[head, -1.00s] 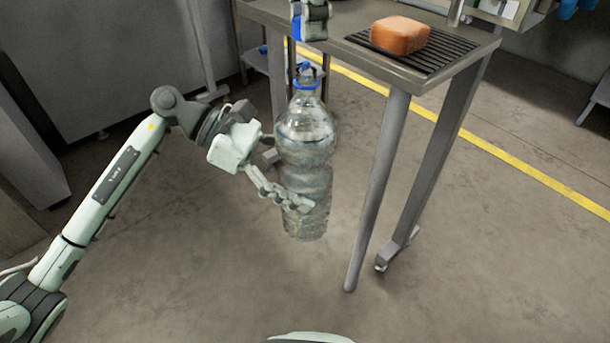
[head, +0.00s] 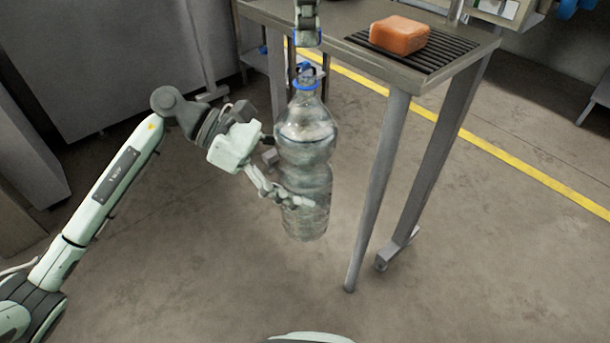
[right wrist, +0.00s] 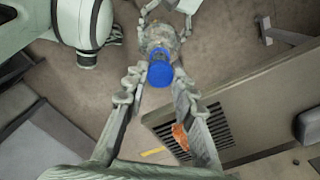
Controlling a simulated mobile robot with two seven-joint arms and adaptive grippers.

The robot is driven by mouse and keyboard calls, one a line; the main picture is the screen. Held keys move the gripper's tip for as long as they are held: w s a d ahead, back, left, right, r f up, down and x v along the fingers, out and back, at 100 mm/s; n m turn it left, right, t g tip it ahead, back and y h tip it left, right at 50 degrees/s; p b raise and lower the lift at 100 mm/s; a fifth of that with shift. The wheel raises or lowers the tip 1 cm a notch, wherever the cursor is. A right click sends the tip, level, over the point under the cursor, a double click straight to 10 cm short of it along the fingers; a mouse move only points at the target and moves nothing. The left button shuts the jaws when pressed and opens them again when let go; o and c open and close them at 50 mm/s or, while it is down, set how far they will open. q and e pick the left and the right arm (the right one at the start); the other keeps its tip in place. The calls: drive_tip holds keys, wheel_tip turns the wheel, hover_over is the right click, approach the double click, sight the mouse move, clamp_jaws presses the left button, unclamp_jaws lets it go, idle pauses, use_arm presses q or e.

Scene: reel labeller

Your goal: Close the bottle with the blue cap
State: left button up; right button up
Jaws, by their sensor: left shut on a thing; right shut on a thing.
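The clear plastic bottle (head: 306,140) stands upright in the head view, with a blue ring (head: 305,86) around its neck. My left gripper (head: 288,172) is shut around the bottle's lower body and holds it above the floor. My right gripper (head: 307,43) is above the bottle neck, with a small gap between. In the right wrist view the blue cap (right wrist: 160,74) sits between the right fingertips, over the bottle (right wrist: 161,38). In the head view the gripper hides most of the cap, and only blue edges show.
A metal table (head: 405,82) stands behind and right of the bottle, its leg (head: 378,190) close to the bottle's right. An orange block (head: 399,35) lies on the table's dark ribbed grate (head: 440,55). The floor in front is clear.

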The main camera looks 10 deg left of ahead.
sight(307, 70)
drive_tip(key=shift+f, duration=0.7)
idle(0.4)
drive_tip(key=shift+f, duration=0.85)
drive_tip(key=shift+f, duration=0.5)
